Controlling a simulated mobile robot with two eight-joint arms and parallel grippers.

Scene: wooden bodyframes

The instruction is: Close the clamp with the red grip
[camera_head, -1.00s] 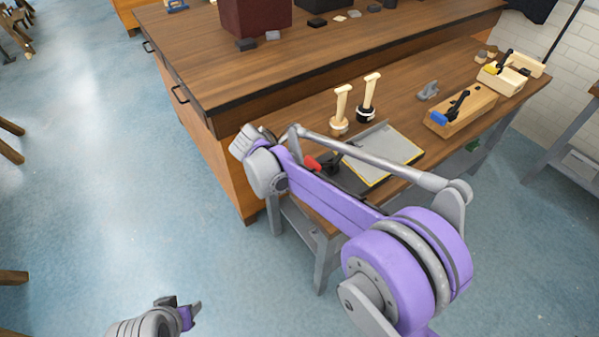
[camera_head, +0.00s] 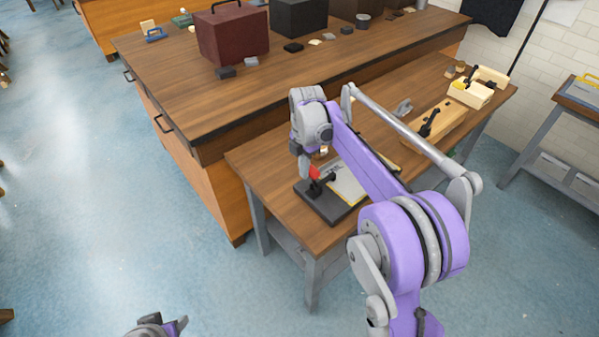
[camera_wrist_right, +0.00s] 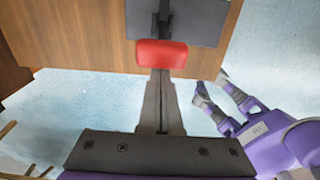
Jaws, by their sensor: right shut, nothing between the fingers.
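The clamp's red grip (camera_head: 314,171) shows in the head view just below my right gripper (camera_head: 303,162). The clamp stands on a dark base plate (camera_head: 322,208) near the left front corner of the small wooden table. In the right wrist view the red grip (camera_wrist_right: 162,54) lies just beyond the tips of my right gripper (camera_wrist_right: 160,76), whose fingers are together and hold nothing. Whether the tips touch the grip is unclear. The dark base (camera_wrist_right: 200,22) shows behind it. My left gripper (camera_head: 166,325) is low over the floor, apparently open and empty; it also shows in the right wrist view (camera_wrist_right: 213,92).
The small table (camera_head: 285,215) abuts a taller workbench (camera_head: 180,85) bearing a dark red case (camera_head: 233,36). A yellow-edged plate (camera_head: 347,186) lies beside the clamp, partly hidden by my arm. A wooden block with a black-handled clamp (camera_head: 440,120) stands farther right. Floor at left is clear.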

